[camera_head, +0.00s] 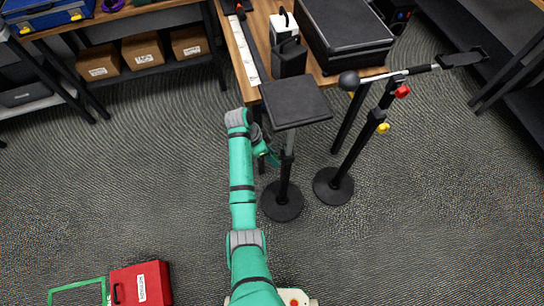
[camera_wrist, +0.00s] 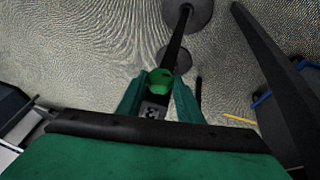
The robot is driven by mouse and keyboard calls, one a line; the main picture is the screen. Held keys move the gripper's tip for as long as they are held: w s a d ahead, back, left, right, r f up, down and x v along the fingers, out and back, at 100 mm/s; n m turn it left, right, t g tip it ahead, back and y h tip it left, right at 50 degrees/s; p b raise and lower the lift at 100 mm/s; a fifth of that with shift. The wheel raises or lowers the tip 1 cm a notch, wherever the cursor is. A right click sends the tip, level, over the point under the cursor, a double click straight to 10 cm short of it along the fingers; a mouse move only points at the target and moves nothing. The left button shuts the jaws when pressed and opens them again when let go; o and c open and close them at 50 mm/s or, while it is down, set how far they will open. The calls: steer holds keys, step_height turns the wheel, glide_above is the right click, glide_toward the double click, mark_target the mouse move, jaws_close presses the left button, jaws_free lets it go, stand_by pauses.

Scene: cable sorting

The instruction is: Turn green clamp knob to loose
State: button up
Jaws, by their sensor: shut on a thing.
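The green clamp knob (camera_wrist: 156,80) shows in the wrist view between the two teal fingers of my gripper (camera_wrist: 158,87). My gripper is shut on it, with one finger on each side. Below the knob is a dark clamp part with a pale marking (camera_wrist: 152,111); the marking is too small to read. A dark pole (camera_wrist: 180,35) runs up from the clamp to a round base. In the head view, my gripper (camera_head: 267,153) is at the left of the stand's pole (camera_head: 288,165), below its black top plate (camera_head: 295,102). The knob cannot be made out there.
A second stand (camera_head: 357,140) with a red knob (camera_head: 402,91) and a yellow knob (camera_head: 383,128) stands to the right. A wooden table (camera_head: 240,60) with black cases is behind. A red box (camera_head: 141,285) lies at the lower left.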

steer(key=o, duration=1)
steer(key=shift+v, duration=5.4)
steer(key=shift+d, duration=0.1)
